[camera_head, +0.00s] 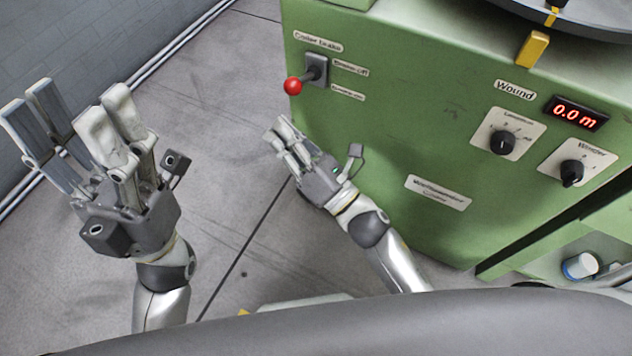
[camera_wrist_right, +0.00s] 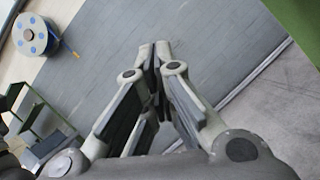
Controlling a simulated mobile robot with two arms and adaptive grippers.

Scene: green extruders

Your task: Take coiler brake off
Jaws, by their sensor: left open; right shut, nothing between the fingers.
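The coiler brake is a lever with a red ball knob (camera_head: 293,86) on a dark switch block (camera_head: 316,70), on the green cabinet's front at its upper left. The lever sticks out to the left, beside labels that are hard to read. My right gripper (camera_head: 279,131) is shut and empty, below and slightly left of the red knob, apart from it. In the right wrist view its fingers (camera_wrist_right: 155,52) meet at the tips, and the brake does not show there. My left gripper (camera_head: 80,105) is open and empty at the far left, over the floor.
The green cabinet (camera_head: 400,130) carries two black knobs (camera_head: 502,142) and a red display (camera_head: 576,113) reading 0.0 m. A round dark plate (camera_head: 575,20) overhangs its top right. A grey wall (camera_head: 90,50) stands at left. The floor (camera_head: 235,90) between is clear.

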